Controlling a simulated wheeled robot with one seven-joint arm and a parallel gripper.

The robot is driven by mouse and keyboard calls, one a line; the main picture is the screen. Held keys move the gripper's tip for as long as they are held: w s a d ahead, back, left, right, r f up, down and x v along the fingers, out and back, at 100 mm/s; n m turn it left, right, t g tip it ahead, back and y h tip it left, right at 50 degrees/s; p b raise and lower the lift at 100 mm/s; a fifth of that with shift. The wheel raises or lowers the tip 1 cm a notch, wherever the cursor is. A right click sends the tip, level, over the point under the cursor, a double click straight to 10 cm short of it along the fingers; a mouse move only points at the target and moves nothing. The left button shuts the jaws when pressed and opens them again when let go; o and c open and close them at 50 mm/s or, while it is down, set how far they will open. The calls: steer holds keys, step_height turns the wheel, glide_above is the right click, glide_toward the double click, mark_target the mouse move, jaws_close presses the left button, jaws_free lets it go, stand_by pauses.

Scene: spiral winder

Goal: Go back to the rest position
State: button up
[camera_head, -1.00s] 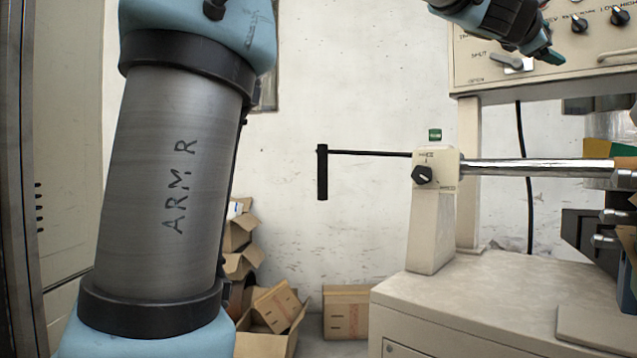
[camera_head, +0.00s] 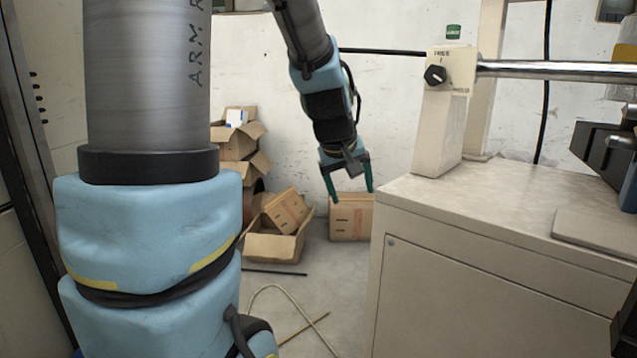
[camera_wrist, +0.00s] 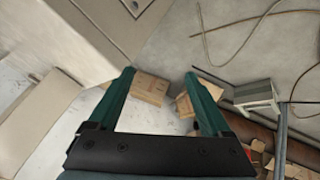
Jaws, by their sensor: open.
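My gripper (camera_head: 348,186) hangs down in the middle of the head view, its two green fingers apart and nothing between them. It is left of the machine cabinet and in front of the cardboard boxes. In the wrist view my gripper (camera_wrist: 160,84) shows both green fingers spread and empty, with the floor and boxes beyond them. The winder's grey shaft (camera_head: 560,70) runs right from a cream post (camera_head: 440,125) with a black knob (camera_head: 435,75). The crank's black arm (camera_head: 385,51) reaches left from the post; its handle is hidden behind my arm.
The cream cabinet (camera_head: 470,270) fills the right side, its top edge close to my gripper. Open cardboard boxes (camera_head: 275,240) and a closed box (camera_head: 350,218) stand on the floor by the wall. Cables or rods (camera_head: 290,300) lie on the floor. A grey case (camera_wrist: 256,96) shows in the wrist view.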

steer(key=s+a+f+m+g+y, duration=0.2)
steer(key=s+a+f+g+y, duration=0.15)
steer(key=s+a+f, duration=0.8)
step_height(320, 180, up, 24)
steer(key=a+p, duration=0.2)
steer(key=p, duration=2)
steer(key=shift+s+m+h, duration=0.3)
steer(key=shift+s+h, duration=0.05)
steer(key=shift+s, duration=0.05)
